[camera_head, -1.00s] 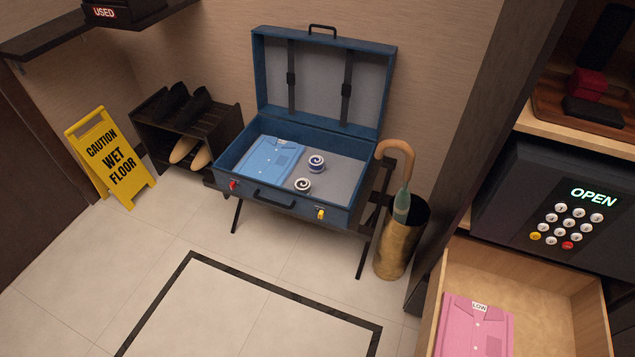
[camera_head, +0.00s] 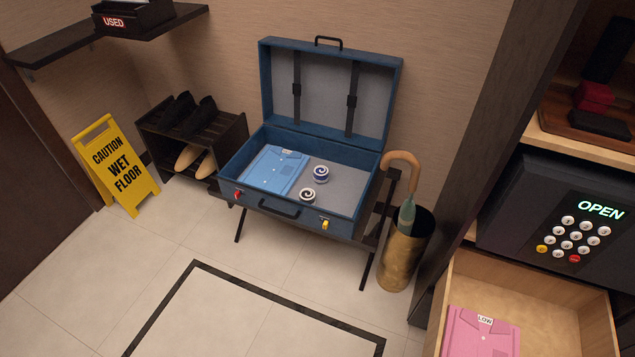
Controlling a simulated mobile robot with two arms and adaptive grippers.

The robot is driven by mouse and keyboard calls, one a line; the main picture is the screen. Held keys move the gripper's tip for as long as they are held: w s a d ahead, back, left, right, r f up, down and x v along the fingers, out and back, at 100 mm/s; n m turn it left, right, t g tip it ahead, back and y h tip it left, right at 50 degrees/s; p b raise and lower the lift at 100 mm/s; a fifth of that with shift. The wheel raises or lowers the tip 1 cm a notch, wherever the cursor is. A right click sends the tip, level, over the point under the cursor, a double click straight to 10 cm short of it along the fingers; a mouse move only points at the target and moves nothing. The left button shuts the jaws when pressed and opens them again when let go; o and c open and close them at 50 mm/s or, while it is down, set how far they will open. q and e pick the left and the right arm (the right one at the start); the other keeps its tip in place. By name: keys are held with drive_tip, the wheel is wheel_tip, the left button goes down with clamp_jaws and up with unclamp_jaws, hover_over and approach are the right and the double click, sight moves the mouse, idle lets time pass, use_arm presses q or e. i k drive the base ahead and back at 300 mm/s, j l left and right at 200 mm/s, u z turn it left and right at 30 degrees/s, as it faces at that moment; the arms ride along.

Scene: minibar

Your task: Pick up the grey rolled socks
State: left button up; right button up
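Two small rolled socks lie in the open blue suitcase (camera_head: 262,207), right of a folded blue shirt (camera_head: 273,170). The nearer roll, dark grey and white in a spiral (camera_head: 307,196), looks like the grey rolled socks. It sits near the suitcase's front wall. The farther roll is blue and white (camera_head: 321,173), a little behind and to the right, apart from it. Neither of my grippers is in view.
The suitcase stands on a dark folding rack. An umbrella stand (camera_head: 401,262) holds an umbrella (camera_head: 407,210) at its right. A yellow wet-floor sign (camera_head: 116,168) and shoe rack (camera_head: 228,135) stand left. An open drawer (camera_head: 540,290) juts out at right. The front floor is clear.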

sight(307, 196)
drive_tip(key=i+j+z, duration=0.3)
drive_tip(key=j+z, duration=0.15)
drive_tip(key=i+j+z, duration=0.25)
drive_tip(key=j+z, duration=0.25)
drive_tip(key=j, duration=0.25)
drive_tip(key=i+j+z, duration=0.1)
drive_tip(key=j+z, duration=0.35)
drive_tip(key=j, duration=0.2)
drive_tip(key=j+z, duration=0.45)
drive_tip(key=j, duration=0.25)
drive_tip(key=k+j+z, duration=0.15)
drive_tip(key=j+z, duration=0.3)
drive_tip(key=j, duration=0.25)
